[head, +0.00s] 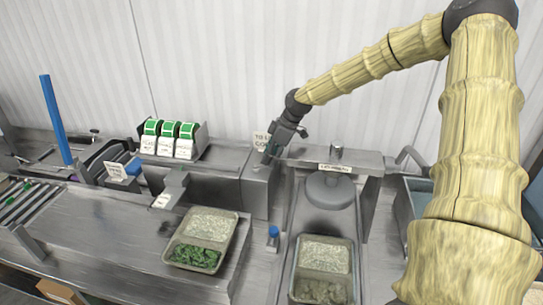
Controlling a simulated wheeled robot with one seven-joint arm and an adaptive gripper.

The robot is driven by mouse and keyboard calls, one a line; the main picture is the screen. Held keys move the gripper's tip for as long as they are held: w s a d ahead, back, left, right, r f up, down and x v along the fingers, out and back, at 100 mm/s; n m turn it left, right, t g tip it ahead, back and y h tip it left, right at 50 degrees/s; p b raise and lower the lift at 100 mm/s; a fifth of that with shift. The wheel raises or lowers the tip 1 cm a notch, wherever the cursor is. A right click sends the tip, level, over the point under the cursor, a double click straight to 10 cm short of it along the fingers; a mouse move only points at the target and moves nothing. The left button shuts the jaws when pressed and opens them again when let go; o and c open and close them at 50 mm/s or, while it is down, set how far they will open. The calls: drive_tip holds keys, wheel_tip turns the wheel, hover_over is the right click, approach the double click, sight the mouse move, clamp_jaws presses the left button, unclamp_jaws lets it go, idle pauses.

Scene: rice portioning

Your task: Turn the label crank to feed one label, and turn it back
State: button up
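My gripper (270,155) points down over a grey metal box (257,188) in the middle of the bench. Its fingertips are small and dark here, and I cannot tell whether they are open or hold anything. I cannot make out a label crank clearly; the spot by the fingertips is partly hidden by my gripper. A dark holder (200,142) with green-and-white label rolls (168,130) stands to the left of my gripper. A small white label or card (161,201) shows at the front of a grey device (175,184) left of the box.
A tray of rice and greens (211,222) sits on the bench. A blue post (55,120) rises at left. A white sign (261,139) stands behind my gripper.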

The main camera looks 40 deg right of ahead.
drive_tip(key=shift+a, duration=0.1)
drive_tip(key=shift+r, duration=0.4)
drive_tip(key=v, duration=1.1)
drive_tip(key=shift+d, duration=0.25)
